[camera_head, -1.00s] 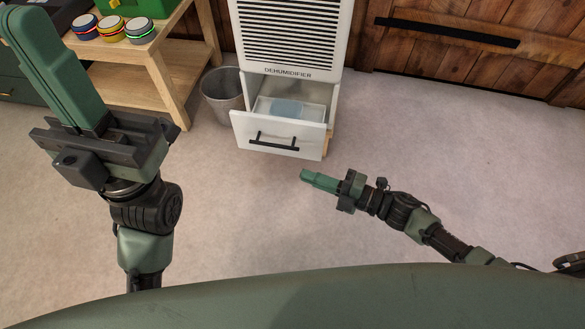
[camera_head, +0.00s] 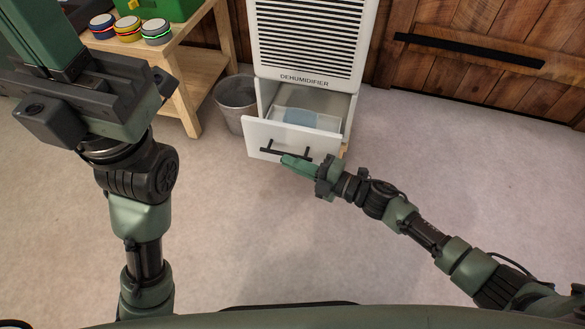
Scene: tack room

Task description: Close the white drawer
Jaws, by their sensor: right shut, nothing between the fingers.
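The white drawer (camera_head: 263,133) at the bottom of the white dehumidifier (camera_head: 308,40) is pulled open towards me. It has a black bar handle on its front, and a pale blue thing (camera_head: 300,117) lies inside. My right gripper (camera_head: 286,160) is shut and empty. Its fingertips overlap the lower right part of the handle in the picture; I cannot tell whether they touch the drawer front. My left gripper (camera_head: 40,35) is large and close to the camera at the upper left; its fingertips run out of the picture, and whether it is open is unclear.
A grey bin (camera_head: 236,98) stands just left of the drawer. A wooden shelf table (camera_head: 190,75) with several coloured round tins (camera_head: 128,28) and a green box (camera_head: 165,8) is further left. A wooden door (camera_head: 490,45) is at the back right. The pale floor in front is clear.

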